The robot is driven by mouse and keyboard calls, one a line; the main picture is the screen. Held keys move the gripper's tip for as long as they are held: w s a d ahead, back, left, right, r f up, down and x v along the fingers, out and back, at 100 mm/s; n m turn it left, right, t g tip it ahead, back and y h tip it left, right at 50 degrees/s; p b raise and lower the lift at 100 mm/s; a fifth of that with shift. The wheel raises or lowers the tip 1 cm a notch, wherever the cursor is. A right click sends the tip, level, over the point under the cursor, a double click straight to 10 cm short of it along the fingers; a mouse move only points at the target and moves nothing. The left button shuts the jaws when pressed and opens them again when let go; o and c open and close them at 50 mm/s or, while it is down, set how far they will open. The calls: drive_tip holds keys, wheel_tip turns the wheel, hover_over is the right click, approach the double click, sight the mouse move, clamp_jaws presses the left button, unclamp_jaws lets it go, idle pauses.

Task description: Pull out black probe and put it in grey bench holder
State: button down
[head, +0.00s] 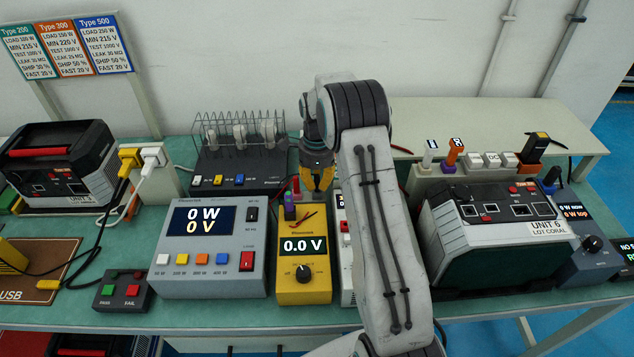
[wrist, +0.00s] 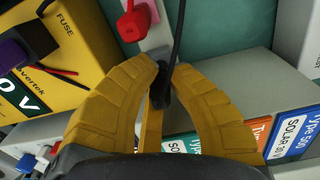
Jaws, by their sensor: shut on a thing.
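My gripper (head: 318,180) points down behind the yellow meter, its yellow fingers closed together. In the wrist view my gripper (wrist: 162,78) is shut on a small black probe (wrist: 160,92), and a black lead runs up from it. Most of the probe is hidden between the fingers. A red probe (wrist: 133,24) stands just beyond the fingertips in a pale grey block (wrist: 157,36), which may be the bench holder. The yellow meter (head: 304,287) reads 0.0 V. Whether the black probe's tip is clear of a socket cannot be seen.
A purple plug (wrist: 32,38) sits on the meter. A grey power box (head: 208,284) stands left of it, and a white strip is close on its right, partly behind my arm. The Unit 6 box (head: 497,222) is farther right. A wire rack (head: 240,130) stands behind left.

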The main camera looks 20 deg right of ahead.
drive_tip(key=shift+f, duration=0.2)
drive_tip(key=c, duration=1.3)
unclamp_jaws()
drive_tip(key=shift+r, duration=0.15)
